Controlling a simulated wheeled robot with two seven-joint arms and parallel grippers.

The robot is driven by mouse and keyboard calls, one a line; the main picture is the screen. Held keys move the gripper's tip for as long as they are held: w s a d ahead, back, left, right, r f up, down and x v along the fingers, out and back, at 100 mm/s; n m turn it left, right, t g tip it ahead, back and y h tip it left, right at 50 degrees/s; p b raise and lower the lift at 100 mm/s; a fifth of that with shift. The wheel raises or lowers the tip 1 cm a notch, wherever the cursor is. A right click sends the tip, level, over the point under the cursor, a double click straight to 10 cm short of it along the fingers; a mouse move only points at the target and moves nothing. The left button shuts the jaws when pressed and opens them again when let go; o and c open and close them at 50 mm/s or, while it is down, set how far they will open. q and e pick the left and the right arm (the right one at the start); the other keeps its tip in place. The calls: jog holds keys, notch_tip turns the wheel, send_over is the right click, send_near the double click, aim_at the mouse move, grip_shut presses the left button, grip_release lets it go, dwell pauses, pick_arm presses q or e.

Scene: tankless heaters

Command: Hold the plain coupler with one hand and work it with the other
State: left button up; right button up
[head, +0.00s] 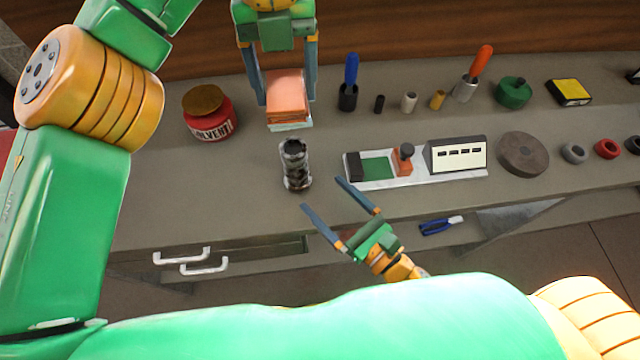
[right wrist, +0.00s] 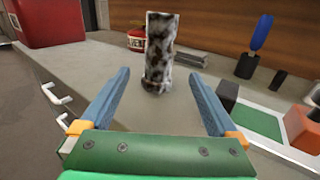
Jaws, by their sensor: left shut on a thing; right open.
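A mottled black-and-silver cylinder (head: 296,166), which looks like the plain coupler, stands upright on the grey bench. It also shows straight ahead in the right wrist view (right wrist: 160,50). My right gripper (head: 322,193) is open and empty, just in front of the coupler at the bench's front edge. In the right wrist view the coupler stands beyond and between its spread fingertips (right wrist: 160,76). My left gripper (head: 287,88) is at the back of the bench, shut on a stack of orange and pale pads (head: 286,94), behind and apart from the coupler.
A red solvent can (head: 209,112) stands left of the pads. A white tray (head: 450,177) with a green pad and a gauge box lies right of the coupler. Several tools and small cylinders line the back. Drawer handles (head: 182,256) jut from the bench front.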

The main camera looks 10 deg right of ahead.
aim_at(304, 176)
jog(key=x, duration=1)
jog(key=shift+w+a, duration=0.15)
grip_shut()
